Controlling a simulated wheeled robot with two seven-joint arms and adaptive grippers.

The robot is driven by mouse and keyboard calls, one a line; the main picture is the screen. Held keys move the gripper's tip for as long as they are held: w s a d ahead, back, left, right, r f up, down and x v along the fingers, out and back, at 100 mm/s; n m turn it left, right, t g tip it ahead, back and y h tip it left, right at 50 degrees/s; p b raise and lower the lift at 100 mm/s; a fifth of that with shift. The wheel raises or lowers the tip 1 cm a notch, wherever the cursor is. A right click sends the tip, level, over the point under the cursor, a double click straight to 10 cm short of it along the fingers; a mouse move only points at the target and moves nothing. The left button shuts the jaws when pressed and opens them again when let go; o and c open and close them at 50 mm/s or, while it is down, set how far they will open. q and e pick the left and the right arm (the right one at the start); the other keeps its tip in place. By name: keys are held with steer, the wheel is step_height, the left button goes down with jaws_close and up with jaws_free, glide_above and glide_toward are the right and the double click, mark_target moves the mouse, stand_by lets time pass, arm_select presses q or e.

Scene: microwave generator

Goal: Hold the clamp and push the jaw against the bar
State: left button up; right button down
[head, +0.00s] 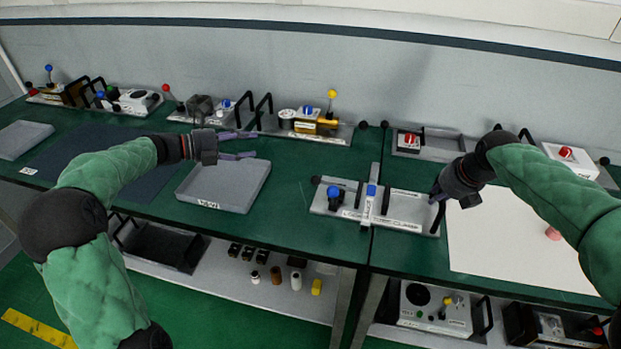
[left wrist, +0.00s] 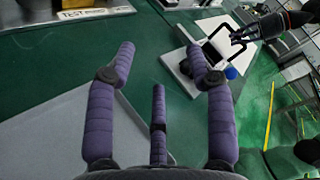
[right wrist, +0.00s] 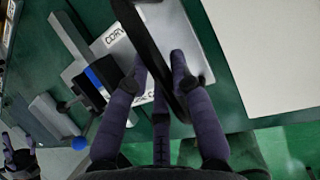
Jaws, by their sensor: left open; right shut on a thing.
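The clamp (head: 410,210) is a grey plate with lettering, lying on the green bench. A blue knob (head: 334,193) stands at its left end. A light, blue-topped piece (head: 368,205), perhaps the jaw, crosses its middle; a blue block (right wrist: 97,78) shows there in the right wrist view. I cannot tell which part is the bar. My right gripper (head: 438,199) is shut on a black handle (right wrist: 150,38) at the clamp's right end. My left gripper (head: 250,145) is open and empty above a grey tray (head: 222,194), apart from the clamp, which shows ahead in the left wrist view (left wrist: 180,72).
A white sheet (head: 500,240) lies right of the clamp. Fixtures with knobs and handles (head: 320,130) line the back of the bench. A dark mat (head: 90,165) lies at the left. Green bench top (head: 290,205) is clear between the tray and clamp.

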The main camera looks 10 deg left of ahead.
arm_select(q)
steer(key=d+f+m+g, duration=0.2)
steer(key=d+f+m, duration=0.1)
steer(key=d+m, duration=0.3)
steer(key=d+f+m+g, duration=0.2)
steer(key=d+f+m, duration=0.1)
steer(key=d+m, duration=0.2)
steer(key=d+f+m+g+h, duration=0.1)
steer(key=d+f+m+g, duration=0.1)
steer(key=d+m, duration=0.4)
steer(key=shift+w+d+f+m, duration=0.15)
steer(key=shift+f+m, duration=0.2)
steer(key=shift+f, duration=0.1)
steer(key=shift+w+d+f+m, duration=0.1)
steer(key=shift+d+f+m, duration=0.05)
steer(key=shift+f+m, duration=0.25)
